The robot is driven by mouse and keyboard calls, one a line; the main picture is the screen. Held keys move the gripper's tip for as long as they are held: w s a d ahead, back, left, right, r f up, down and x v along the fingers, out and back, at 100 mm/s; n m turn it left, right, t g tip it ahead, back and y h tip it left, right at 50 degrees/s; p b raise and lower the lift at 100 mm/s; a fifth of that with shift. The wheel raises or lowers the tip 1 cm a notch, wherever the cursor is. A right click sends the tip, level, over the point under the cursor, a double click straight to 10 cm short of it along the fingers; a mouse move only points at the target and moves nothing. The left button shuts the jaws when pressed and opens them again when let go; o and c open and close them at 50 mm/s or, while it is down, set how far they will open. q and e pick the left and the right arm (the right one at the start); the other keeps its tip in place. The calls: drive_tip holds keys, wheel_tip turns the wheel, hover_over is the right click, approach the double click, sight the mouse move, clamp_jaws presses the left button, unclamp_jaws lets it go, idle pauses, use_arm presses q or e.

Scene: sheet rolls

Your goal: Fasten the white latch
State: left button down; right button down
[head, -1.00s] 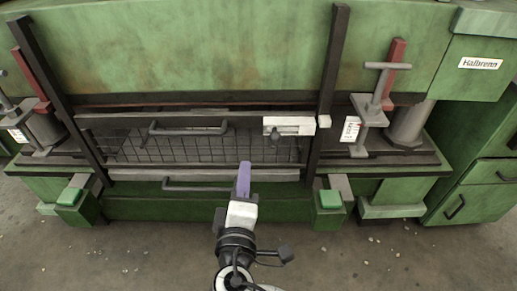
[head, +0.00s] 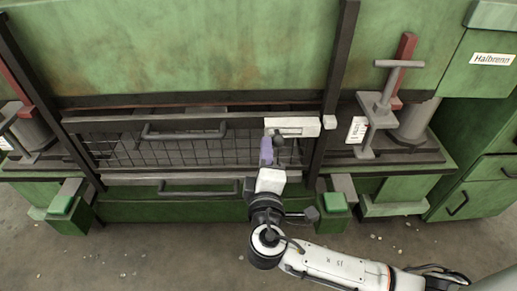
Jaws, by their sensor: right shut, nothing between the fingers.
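The white latch (head: 294,125) is a pale plate with a slot, mounted at the upper right of the mesh guard (head: 190,152). A dark round knob (head: 277,141) shows just below its left part. A small white block (head: 330,123) sits on the dark post, just right of the plate. My right gripper (head: 266,148) is shut and empty, its purple fingers pointing up just below the latch's left end. I cannot tell whether the fingertips touch the knob. My left gripper is not in view.
The guard has a dark handle (head: 185,133) on top, and another bar handle (head: 198,193) is below. Dark upright posts flank the guard. A grey clamp with a T-handle (head: 378,105) stands to the right. The floor in front is open.

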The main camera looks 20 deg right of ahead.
sight(282, 143)
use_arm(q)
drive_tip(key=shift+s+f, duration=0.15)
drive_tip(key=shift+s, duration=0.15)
use_arm(e)
drive_tip(key=d, duration=0.1)
drive_tip(key=s+d, duration=0.1)
drive_tip(key=d, duration=0.1)
drive_tip(key=shift+d+p, duration=0.25)
drive_tip(key=shift+p, duration=0.1)
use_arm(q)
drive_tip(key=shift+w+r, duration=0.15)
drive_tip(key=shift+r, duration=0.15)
use_arm(e)
drive_tip(key=shift+s+d, duration=0.1)
drive_tip(key=shift+d, duration=0.35)
